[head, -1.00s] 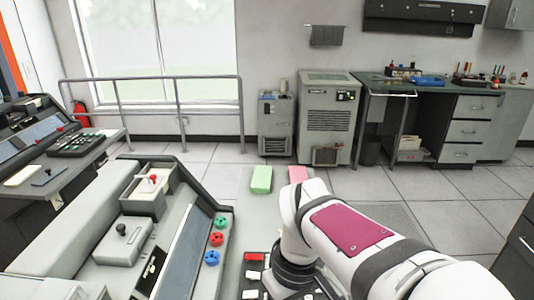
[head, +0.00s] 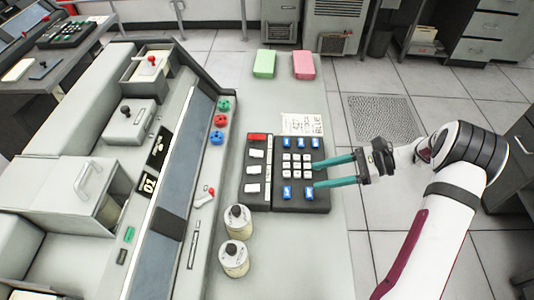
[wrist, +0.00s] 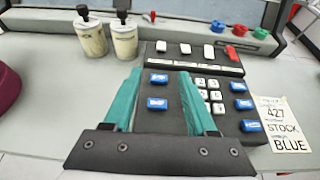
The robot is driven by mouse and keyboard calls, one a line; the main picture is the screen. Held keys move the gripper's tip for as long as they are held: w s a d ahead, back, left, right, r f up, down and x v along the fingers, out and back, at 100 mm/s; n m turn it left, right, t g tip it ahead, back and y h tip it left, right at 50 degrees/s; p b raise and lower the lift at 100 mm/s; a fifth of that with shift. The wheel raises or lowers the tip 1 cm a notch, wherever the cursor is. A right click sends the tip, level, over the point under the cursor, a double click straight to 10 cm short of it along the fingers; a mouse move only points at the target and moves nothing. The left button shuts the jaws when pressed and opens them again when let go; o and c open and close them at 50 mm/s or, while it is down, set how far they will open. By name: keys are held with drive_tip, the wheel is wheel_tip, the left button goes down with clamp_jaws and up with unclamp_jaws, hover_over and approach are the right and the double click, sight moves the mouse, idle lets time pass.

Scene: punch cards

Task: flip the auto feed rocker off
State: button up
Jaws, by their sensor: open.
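A dark switch panel (head: 244,194) holds a column of three white rockers (head: 254,171) and a red one (head: 257,137). In the wrist view the white rockers (wrist: 185,49) and the red rocker (wrist: 236,55) form a row beyond my fingers, above a pale label strip (wrist: 195,67). The labels are too small to read, so I cannot tell which is the auto feed rocker or its setting. My gripper (head: 315,174) is open and empty, its teal fingers at the right side of the keypad. It also shows in the wrist view (wrist: 160,77), apart from the rockers.
A keypad (head: 300,207) with white and blue keys adjoins the panel. Two capped bottles (head: 236,238) stand near it. A handwritten card (head: 302,125) lies behind the keypad. Green (head: 264,65) and pink (head: 304,65) blocks lie at the table's far end.

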sight(259, 187)
drive_tip(key=shift+w+a+f, duration=0.15)
drive_tip(key=shift+f, duration=0.25)
drive_tip(key=x, duration=1.5)
drive_tip(key=shift+a, duration=0.15)
clamp_jaws()
